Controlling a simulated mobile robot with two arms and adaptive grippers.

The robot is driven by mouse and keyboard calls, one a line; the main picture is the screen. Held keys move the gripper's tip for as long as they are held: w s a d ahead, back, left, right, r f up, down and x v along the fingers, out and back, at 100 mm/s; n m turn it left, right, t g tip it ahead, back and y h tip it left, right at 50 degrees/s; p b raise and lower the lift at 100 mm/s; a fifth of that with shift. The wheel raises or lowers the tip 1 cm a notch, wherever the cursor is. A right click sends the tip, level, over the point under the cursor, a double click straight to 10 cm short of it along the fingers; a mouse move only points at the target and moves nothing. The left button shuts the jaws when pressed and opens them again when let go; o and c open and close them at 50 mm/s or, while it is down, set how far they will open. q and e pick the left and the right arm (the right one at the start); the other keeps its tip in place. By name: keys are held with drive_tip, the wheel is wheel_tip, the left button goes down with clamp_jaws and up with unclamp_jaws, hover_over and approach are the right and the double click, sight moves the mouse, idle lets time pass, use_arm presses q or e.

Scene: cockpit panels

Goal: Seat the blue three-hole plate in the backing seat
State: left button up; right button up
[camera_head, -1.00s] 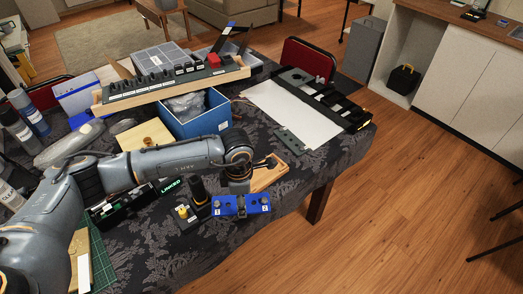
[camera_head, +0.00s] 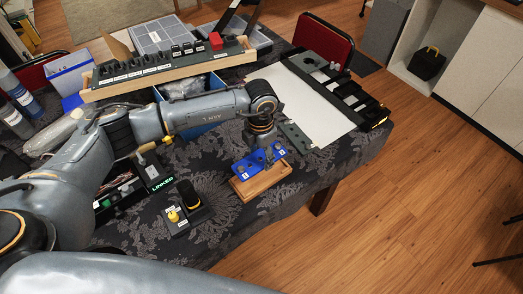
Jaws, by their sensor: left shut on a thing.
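The blue plate (camera_head: 243,173) carries small white number labels and sits over a light wooden tray (camera_head: 262,189). The plate is roughly lined up with the tray's long side. My left gripper (camera_head: 266,156) comes down from above and is shut on the plate near its middle, hiding part of it. I cannot tell whether the plate touches the tray or hangs just above it. No part marked as the backing seat can be told for sure; the wooden tray lies directly under the plate. My right gripper is not in view.
A grey flat plate (camera_head: 294,137) lies just behind the blue plate. A black box with a yellow knob (camera_head: 187,210) stands to the left. A blue bin (camera_head: 196,127) and a long wooden rack (camera_head: 165,70) are behind my arm. The table's front edge is close.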

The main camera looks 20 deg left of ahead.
sight(261, 157)
use_arm(q)
drive_tip(key=shift+w+f, duration=0.1)
drive_tip(key=shift+w+f+b, duration=0.1)
drive_tip(key=shift+w+b, duration=0.05)
drive_tip(key=shift+b, duration=0.15)
drive_tip(key=shift+f+b, duration=0.9)
drive_tip(key=shift+f, duration=0.05)
wheel_tip(261, 157, down, 3)
drive_tip(key=shift+r+b, duration=0.2)
drive_tip(key=shift+b, duration=0.85)
drive_tip(key=shift+f+b, duration=0.5)
drive_tip(key=shift+f, duration=0.05)
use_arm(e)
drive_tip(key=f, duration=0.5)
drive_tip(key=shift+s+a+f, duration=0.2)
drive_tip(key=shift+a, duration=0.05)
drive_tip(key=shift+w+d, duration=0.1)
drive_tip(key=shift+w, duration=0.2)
use_arm(q)
drive_tip(key=shift+b, duration=0.4)
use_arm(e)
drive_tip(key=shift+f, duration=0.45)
